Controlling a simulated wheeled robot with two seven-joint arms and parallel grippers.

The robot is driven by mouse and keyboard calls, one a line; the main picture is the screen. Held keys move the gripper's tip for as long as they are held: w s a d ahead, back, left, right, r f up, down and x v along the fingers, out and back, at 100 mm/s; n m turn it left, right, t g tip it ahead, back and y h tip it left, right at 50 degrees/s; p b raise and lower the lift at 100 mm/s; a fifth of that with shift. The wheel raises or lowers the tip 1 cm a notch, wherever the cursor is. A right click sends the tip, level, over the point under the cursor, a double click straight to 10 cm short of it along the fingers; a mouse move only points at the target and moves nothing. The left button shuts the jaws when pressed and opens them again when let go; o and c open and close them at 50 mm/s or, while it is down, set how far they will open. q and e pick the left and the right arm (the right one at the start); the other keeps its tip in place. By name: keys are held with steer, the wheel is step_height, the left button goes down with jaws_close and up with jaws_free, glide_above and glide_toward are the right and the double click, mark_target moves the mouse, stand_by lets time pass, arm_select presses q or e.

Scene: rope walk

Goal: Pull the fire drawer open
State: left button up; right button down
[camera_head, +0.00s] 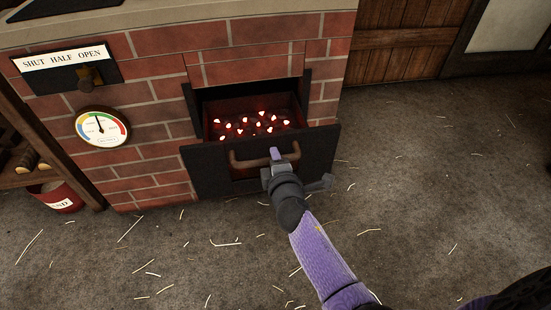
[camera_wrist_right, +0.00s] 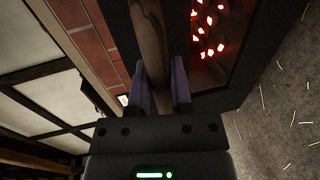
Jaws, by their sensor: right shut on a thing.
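The fire drawer (camera_head: 212,172) is a dark metal drawer in the red brick furnace. It stands partly out of its opening, with glowing coals (camera_head: 252,124) showing inside. A brown bar handle (camera_head: 243,161) runs across its front. My right gripper (camera_head: 276,158) is at the right part of the handle and shut on it. In the right wrist view the handle (camera_wrist_right: 149,40) passes between the two purple-grey fingers, and the coals (camera_wrist_right: 208,28) show beside it. My left gripper is not in view.
A lever plate (camera_head: 65,57) marked SHUT HALF OPEN and a round gauge (camera_head: 102,127) are on the brick wall at left. A red bucket (camera_head: 57,195) stands below a wooden rack. The floor (camera_head: 420,180) in front and right is clear except for scattered straw.

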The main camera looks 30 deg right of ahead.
steer(key=c, duration=0.6)
jaws_free()
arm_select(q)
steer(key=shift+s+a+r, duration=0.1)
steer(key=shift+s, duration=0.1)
arm_select(e)
steer(key=shift+o, duration=0.2)
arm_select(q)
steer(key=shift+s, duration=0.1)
arm_select(e)
steer(key=shift+s+r, duration=0.1)
steer(key=shift+s, duration=0.05)
arm_select(q)
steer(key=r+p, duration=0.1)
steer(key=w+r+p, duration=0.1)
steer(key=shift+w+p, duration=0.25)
steer(key=shift+p, duration=0.05)
arm_select(e)
steer(key=v, duration=0.9)
steer(key=shift+s+a, duration=0.15)
steer(key=shift+s, duration=0.1)
